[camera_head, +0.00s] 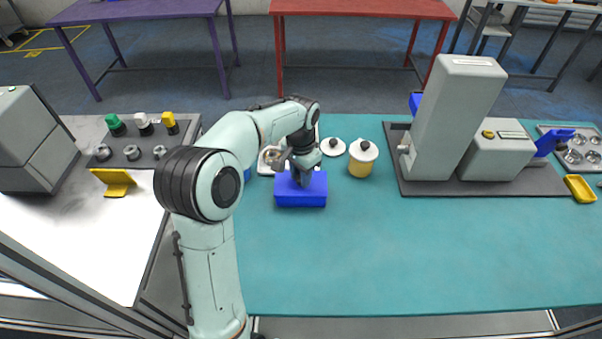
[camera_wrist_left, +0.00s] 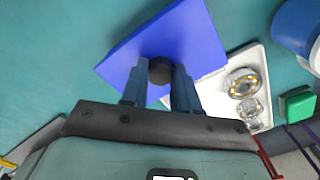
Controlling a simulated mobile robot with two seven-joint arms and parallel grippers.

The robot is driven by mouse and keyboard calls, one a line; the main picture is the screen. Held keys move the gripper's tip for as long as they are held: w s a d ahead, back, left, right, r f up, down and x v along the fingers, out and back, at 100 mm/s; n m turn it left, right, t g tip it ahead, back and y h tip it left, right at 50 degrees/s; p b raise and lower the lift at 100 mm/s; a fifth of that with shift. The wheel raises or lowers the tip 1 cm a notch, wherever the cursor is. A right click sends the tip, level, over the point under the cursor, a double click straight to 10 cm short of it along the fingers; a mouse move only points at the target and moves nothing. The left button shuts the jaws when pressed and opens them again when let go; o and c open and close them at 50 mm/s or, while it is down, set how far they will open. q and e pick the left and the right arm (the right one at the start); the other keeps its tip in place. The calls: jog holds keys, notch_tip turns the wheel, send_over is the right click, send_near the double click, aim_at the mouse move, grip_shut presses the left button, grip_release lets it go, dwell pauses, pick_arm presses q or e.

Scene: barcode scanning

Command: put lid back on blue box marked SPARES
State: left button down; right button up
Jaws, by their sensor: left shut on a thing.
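A blue square lid with a dark round knob (camera_wrist_left: 160,70) is in my left gripper (camera_wrist_left: 158,88), whose two fingers are closed on the knob in the left wrist view. In the head view my left gripper (camera_head: 302,175) is over the blue shape (camera_head: 300,198), near the back of the teal table. I cannot tell whether this is the lid alone or the lid together with the SPARES box under it. No SPARES marking is readable. My right gripper is in neither view.
A white tray with metal rings (camera_wrist_left: 222,88) lies beside the blue lid. A yellow jar with a white lid (camera_head: 361,163) and a loose white lid (camera_head: 333,147) stand right of it. A large grey machine (camera_head: 455,120) stands farther right. The front table (camera_head: 420,260) is clear.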

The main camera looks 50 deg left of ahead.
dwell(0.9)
pick_arm(q)
jog(key=shift+c, duration=1.4)
grip_release()
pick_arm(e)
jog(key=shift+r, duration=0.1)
pick_arm(q)
jog(key=shift+r+p, duration=1.45)
jog(key=shift+r, duration=1)
jog(key=shift+r+p, duration=0.55)
jog(key=shift+r, duration=0.5)
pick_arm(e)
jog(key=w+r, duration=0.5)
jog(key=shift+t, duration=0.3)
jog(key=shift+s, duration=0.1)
pick_arm(q)
grip_shut()
